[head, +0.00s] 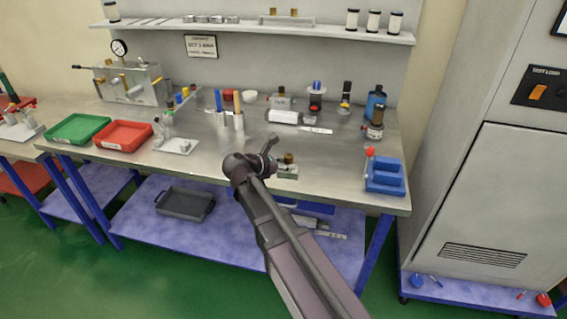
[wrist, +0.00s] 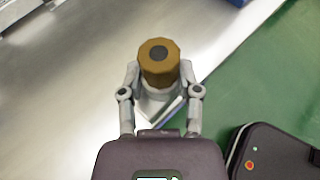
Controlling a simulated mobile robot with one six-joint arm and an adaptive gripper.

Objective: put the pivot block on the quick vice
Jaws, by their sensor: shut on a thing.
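My gripper (head: 268,152) is over the front part of the steel bench, near its edge. In the wrist view my gripper (wrist: 160,85) is shut on the pivot block, whose brass-coloured round knob (wrist: 159,66) with a dark centre stands between the fingers. A pale metal part shows below the knob. In the head view the pivot block (head: 288,171) shows just right of my gripper; whether it touches the bench is unclear. A blue stepped fixture with a red-ball lever (head: 385,178) stands at the right front of the bench; it may be the quick vice.
A green tray (head: 50,137) and a red tray (head: 100,142) lie at left, beside a clamp on a pale plate (head: 180,147). Bottles, handles and a white box (head: 284,116) stand toward the back. Bare bench (head: 335,165) lies between my gripper and the blue fixture.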

